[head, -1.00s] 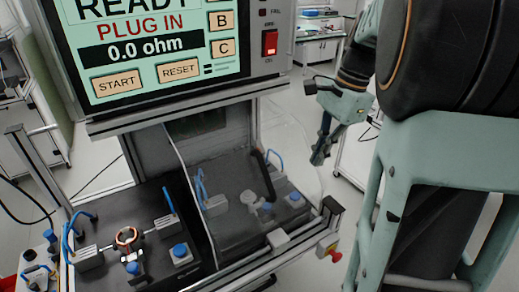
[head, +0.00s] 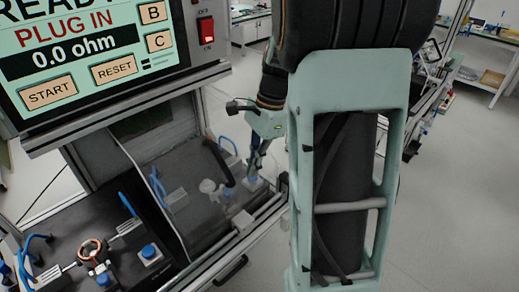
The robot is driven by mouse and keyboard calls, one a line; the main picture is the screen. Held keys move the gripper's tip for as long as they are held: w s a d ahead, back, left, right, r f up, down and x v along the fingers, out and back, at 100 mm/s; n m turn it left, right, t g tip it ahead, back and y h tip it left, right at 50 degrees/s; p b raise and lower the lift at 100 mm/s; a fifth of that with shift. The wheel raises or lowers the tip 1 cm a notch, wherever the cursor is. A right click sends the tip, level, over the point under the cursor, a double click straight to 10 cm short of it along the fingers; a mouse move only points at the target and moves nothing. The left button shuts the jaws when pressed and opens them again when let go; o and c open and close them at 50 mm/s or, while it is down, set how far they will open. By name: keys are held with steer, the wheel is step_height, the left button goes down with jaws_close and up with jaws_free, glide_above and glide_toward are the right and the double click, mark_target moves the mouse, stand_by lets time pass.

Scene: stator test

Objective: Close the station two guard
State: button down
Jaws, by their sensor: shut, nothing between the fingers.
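Station two is the right-hand bay of the bench, seen in the head view through a hazy, clear guard panel (head: 150,187). A black bar handle (head: 218,160) stands tilted over that bay. I cannot tell exactly how far the guard is open. My gripper (head: 254,168) is shut and empty, pointing down just right of the black handle, near the bay's right blue button. A gap seems to show between it and the handle; contact is not visible.
Station one (head: 85,215) on the left holds a copper ring (head: 92,249) between clamps, and a blue button (head: 149,251). The tester screen (head: 80,60) overhangs the bench at upper left. A metal rail (head: 235,240) runs along the front edge. Open floor (head: 450,210) lies right.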

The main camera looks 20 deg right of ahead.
steer(key=shift+s+a+r, duration=0.1)
steer(key=shift+a+r, duration=0.05)
steer(key=shift+a, duration=0.7)
steer(key=shift+s+a+r, duration=0.1)
steer(key=shift+a, duration=0.7)
steer(key=shift+a, duration=0.1)
